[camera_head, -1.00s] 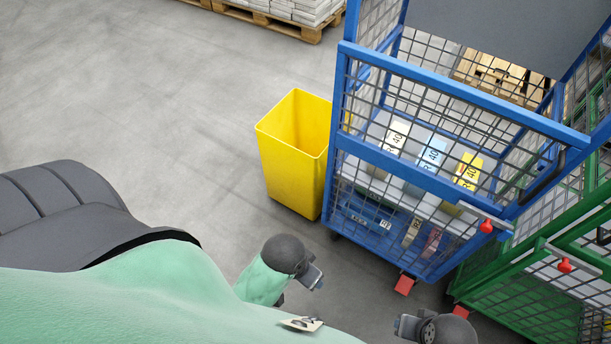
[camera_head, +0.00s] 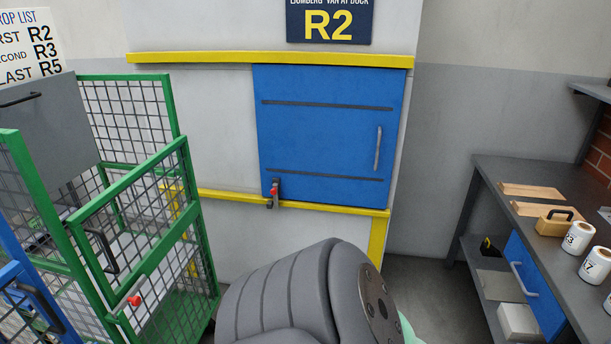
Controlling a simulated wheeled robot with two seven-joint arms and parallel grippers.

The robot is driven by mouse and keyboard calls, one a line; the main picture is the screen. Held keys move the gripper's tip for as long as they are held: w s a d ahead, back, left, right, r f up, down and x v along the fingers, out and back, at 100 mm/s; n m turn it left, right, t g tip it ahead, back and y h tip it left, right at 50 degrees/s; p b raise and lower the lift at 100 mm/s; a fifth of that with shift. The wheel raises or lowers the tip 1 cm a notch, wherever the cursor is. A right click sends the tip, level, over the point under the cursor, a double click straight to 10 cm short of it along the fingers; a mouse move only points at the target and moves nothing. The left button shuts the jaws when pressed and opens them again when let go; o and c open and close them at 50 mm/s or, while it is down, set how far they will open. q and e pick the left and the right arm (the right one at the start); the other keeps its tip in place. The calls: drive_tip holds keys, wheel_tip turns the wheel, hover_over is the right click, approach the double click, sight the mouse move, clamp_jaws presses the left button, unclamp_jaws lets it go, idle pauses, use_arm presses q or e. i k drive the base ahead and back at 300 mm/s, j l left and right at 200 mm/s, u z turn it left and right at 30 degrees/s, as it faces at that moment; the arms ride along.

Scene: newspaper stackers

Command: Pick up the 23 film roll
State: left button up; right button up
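The 23 film roll (camera_head: 577,239) is a white roll marked "23" in black. It stands upright on the dark grey workbench (camera_head: 500,176) at the right of the head view. A second white roll (camera_head: 596,266), whose label shows a 7, stands just in front of it. A third white roll is cut off at the right edge. One of my arms fills the bottom middle of the view, well to the left of the rolls. Neither of my grippers shows.
A wooden block with a black handle (camera_head: 554,223) sits beside the roll, with wooden strips (camera_head: 532,190) behind. A blue door (camera_head: 330,120) is in the wall under an R2 sign (camera_head: 329,22). A green mesh cage (camera_head: 140,240) stands left. Floor shows between cage and bench.

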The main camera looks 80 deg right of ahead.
sight(579, 235)
drive_tip(key=j+z, duration=0.3)
drive_tip(key=k+j+z, duration=0.15)
drive_tip(key=j+z, duration=0.2)
drive_tip(key=k+j+z, duration=0.1)
drive_tip(key=j+z, duration=0.2)
drive_tip(key=z, duration=3.2)
drive_tip(key=i+j+u, duration=0.45)
drive_tip(key=u, duration=0.15)
drive_tip(key=i+j+u, duration=0.15)
drive_tip(key=i, duration=0.25)
drive_tip(key=i+j+u, duration=0.2)
drive_tip(key=i, duration=0.25)
